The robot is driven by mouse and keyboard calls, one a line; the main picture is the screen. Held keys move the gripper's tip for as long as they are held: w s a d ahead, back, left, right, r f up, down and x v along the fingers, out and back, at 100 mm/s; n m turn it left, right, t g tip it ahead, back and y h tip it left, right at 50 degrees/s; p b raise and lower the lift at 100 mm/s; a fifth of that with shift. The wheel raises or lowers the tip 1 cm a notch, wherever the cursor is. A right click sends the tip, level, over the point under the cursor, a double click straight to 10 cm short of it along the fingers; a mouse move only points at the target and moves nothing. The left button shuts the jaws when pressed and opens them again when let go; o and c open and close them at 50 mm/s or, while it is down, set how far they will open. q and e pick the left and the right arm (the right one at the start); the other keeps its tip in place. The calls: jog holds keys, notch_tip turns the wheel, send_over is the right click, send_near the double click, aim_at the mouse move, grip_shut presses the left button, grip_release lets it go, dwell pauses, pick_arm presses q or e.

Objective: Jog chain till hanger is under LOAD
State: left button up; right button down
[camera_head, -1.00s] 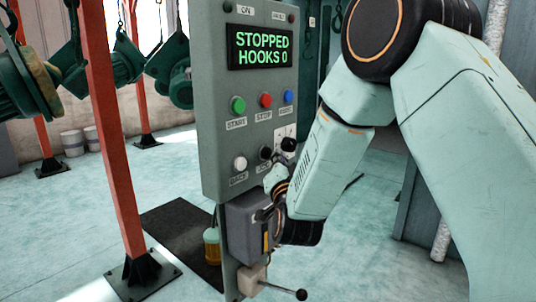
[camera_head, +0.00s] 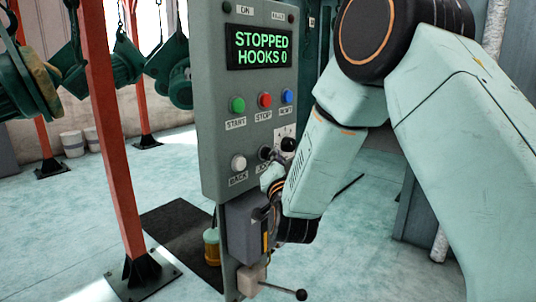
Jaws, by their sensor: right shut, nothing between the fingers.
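The grey control panel (camera_head: 214,120) stands upright in the middle, with a screen (camera_head: 260,48) reading STOPPED, HOOKS 0. It has a green START button (camera_head: 238,105), a red STOP button (camera_head: 265,100), a blue button (camera_head: 287,97) with a blurred label, and a white BACK button (camera_head: 239,162). A black round control (camera_head: 265,152) and a black knob (camera_head: 288,145) sit at lower right. My right gripper (camera_head: 271,172) is shut and empty, just below these black controls; contact cannot be told. Green hoist parts (camera_head: 174,75) hang at left. No LOAD sign shows. My left gripper is not in view.
A red-orange post (camera_head: 110,140) with a black foot stands left of the panel. A dark mat (camera_head: 180,232) lies behind the panel. A lever with a black ball (camera_head: 301,295) sticks out low. Pale buckets (camera_head: 72,144) stand by the back wall.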

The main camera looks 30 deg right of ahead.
jog(key=shift+w+a, duration=0.15)
jog(key=shift+w, duration=0.25)
dwell(0.4)
jog(key=shift+s, duration=0.15)
dwell(5.7)
jog(key=shift+s+d, duration=0.35)
jog(key=shift+s, duration=0.3)
jog(key=shift+s+d+p, duration=0.15)
jog(key=shift+s+d, duration=0.15)
jog(key=shift+s, duration=0.45)
jog(key=shift+s+d+p, duration=0.1)
jog(key=shift+s+d, duration=0.25)
jog(key=shift+s, duration=0.45)
jog(key=shift+s+d+p, duration=0.15)
jog(key=shift+s+d, duration=0.15)
jog(key=shift+s, duration=0.45)
